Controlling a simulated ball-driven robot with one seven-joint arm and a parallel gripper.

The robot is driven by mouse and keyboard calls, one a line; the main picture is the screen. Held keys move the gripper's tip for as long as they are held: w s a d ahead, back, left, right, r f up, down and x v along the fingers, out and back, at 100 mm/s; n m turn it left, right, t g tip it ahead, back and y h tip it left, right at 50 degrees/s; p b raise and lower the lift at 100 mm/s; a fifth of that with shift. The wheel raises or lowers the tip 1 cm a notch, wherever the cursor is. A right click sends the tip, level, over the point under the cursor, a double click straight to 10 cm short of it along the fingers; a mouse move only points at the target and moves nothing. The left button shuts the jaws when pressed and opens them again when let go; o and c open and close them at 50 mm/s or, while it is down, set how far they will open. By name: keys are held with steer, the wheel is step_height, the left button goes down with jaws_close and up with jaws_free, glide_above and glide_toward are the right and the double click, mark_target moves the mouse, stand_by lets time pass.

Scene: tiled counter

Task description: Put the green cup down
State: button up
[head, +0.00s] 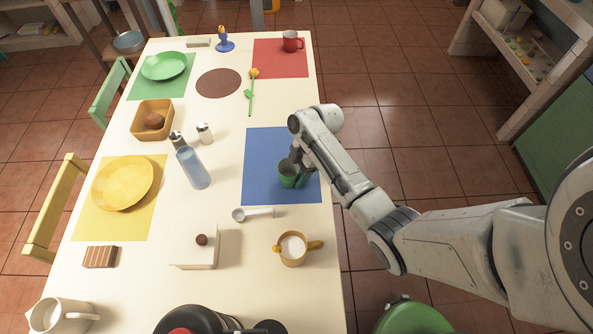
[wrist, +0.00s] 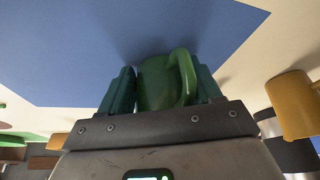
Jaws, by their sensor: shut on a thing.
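The green cup (head: 289,178) is over the lower right part of the blue placemat (head: 262,150) on the cream table. My gripper (head: 298,164) reaches it from above and is shut on it. In the wrist view the green cup (wrist: 160,85) sits upright in the picture between the two dark green fingers of my gripper (wrist: 165,92), with its handle on the right side. The blue placemat (wrist: 110,40) is right behind the cup. I cannot tell whether the cup's base touches the mat.
A yellow two-handled mug (head: 291,250), a measuring scoop (head: 258,214) and a white box (head: 196,247) stand in front of the mat. Most of the blue mat is clear. The table's right edge is close to the mat.

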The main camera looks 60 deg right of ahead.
steer(key=shift+f, duration=0.1)
steer(key=o, duration=1.2)
steer(key=v, duration=1.2)
steer(key=shift+s+d, duration=0.1)
